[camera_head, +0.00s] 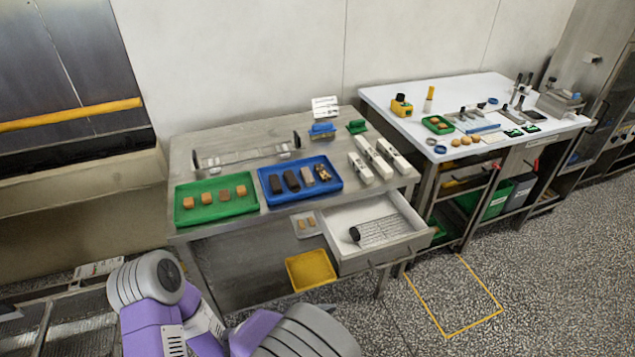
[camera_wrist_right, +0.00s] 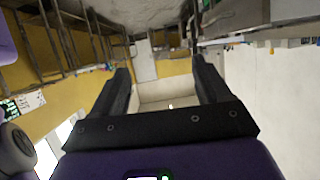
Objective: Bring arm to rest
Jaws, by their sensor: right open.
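My right gripper (camera_wrist_right: 165,95) shows in the right wrist view with its two dark fingers spread apart. It is open, and nothing sits between the fingers. Behind it are a yellow-and-white wall and a pale, box-like surface, with no task object near the fingers. In the head view, purple and grey links of my arms show at the bottom left and bottom centre. Neither gripper shows in the head view, and my left gripper is out of view.
A steel table (camera_head: 215,145) bears a green tray (camera_head: 184,219), a blue tray (camera_head: 337,186) and white blocks. Its drawer (camera_head: 385,247) stands open, sticking out frontward. A yellow bin (camera_head: 311,270) is below. A white-topped bench (camera_head: 390,97) is at right. Speckled floor (camera_head: 545,260) is clear at right.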

